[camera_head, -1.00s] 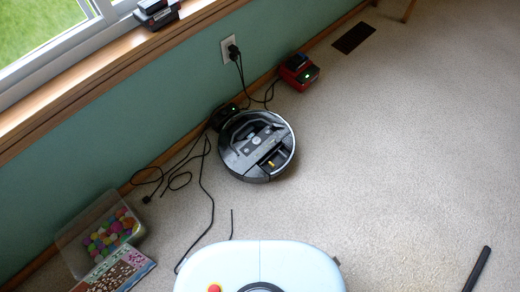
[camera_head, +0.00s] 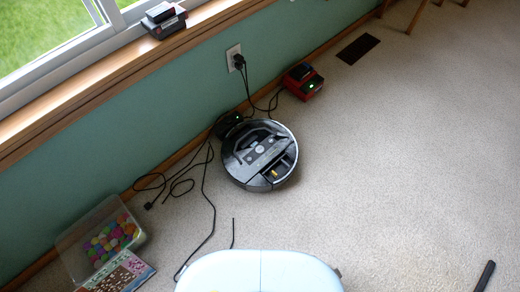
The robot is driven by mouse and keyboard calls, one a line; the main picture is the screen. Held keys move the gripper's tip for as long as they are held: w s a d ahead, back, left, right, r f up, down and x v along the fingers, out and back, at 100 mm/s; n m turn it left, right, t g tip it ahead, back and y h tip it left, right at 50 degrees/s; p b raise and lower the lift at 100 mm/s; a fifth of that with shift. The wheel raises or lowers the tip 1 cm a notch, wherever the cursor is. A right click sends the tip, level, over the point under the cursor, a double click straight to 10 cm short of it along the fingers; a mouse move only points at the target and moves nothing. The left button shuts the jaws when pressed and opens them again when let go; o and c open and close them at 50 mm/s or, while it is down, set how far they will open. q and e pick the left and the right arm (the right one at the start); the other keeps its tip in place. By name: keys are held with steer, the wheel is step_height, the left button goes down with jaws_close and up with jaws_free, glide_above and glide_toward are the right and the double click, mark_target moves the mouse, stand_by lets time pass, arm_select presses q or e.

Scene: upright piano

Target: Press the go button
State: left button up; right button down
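A round black and grey robot vacuum (camera_head: 259,155) sits on the carpet against its black dock (camera_head: 228,122) by the wall. It has a round button (camera_head: 259,149) near the middle of its top; any lettering is too small to read. My own pale blue base shows at the bottom edge, apart from the vacuum. Neither of my grippers is in view.
A red charger (camera_head: 303,83) stands by the wall, with cords running to an outlet (camera_head: 235,57). A loose black cable (camera_head: 207,200) lies left of the vacuum. A clear bin of colored balls (camera_head: 103,240) is at lower left. Carpet to the right is mostly open.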

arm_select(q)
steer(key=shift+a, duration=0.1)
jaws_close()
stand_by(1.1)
